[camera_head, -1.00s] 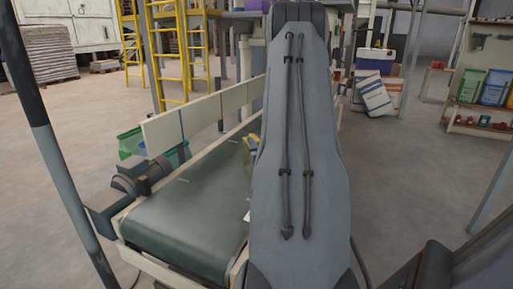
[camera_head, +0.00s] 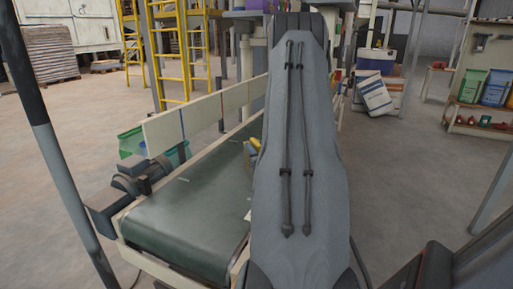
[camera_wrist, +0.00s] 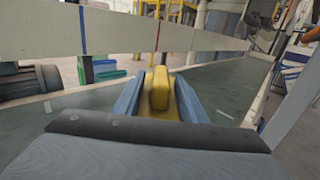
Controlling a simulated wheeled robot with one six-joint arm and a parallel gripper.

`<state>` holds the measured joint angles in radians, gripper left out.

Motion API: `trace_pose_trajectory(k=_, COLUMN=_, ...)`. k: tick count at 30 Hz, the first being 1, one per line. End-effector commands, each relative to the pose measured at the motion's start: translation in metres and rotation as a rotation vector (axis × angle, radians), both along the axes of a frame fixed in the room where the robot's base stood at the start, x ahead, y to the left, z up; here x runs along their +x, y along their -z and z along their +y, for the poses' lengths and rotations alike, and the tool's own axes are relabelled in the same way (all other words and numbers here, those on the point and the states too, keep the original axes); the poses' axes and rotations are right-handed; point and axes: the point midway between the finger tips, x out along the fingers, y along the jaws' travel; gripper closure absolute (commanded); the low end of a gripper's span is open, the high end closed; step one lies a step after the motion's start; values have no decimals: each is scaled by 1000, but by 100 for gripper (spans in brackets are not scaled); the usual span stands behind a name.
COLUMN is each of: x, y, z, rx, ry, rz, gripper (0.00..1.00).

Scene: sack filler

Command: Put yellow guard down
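The yellow guard (camera_wrist: 160,91) stands between the two blue fingers of my gripper (camera_wrist: 159,96) in the wrist view. Yellow fills most of the space between the fingers, and the gripper appears shut on it. In the head view only a small yellow part of the guard (camera_head: 255,143) shows beside my arm, over the green conveyor belt (camera_head: 185,225). My arm hides the rest of the guard and most of the gripper there. I cannot tell whether the guard touches the belt.
A cream side board (camera_head: 190,120) runs along the belt's far left edge. A motor (camera_head: 140,175) sits at the belt's left side. Yellow ladders (camera_head: 185,50) stand behind. The near part of the belt is clear.

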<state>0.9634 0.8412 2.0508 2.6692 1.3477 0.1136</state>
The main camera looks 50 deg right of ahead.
Motion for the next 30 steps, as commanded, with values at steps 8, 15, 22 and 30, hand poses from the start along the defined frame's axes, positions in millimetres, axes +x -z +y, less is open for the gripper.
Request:
trace_pose_trajectory(k=8, x=-33, y=-2, z=17, rx=3, ry=2, rz=1, gripper=63)
trace_pose_trajectory(k=15, x=-76, y=-3, z=41, rx=1, ry=3, rz=0, gripper=63)
trace_pose_trajectory(k=22, x=-100, y=-2, z=55, rx=0, ry=1, rz=0, gripper=63)
trace_pose_trajectory(k=30, x=-105, y=-2, z=58, rx=0, ry=0, rz=-1, gripper=63)
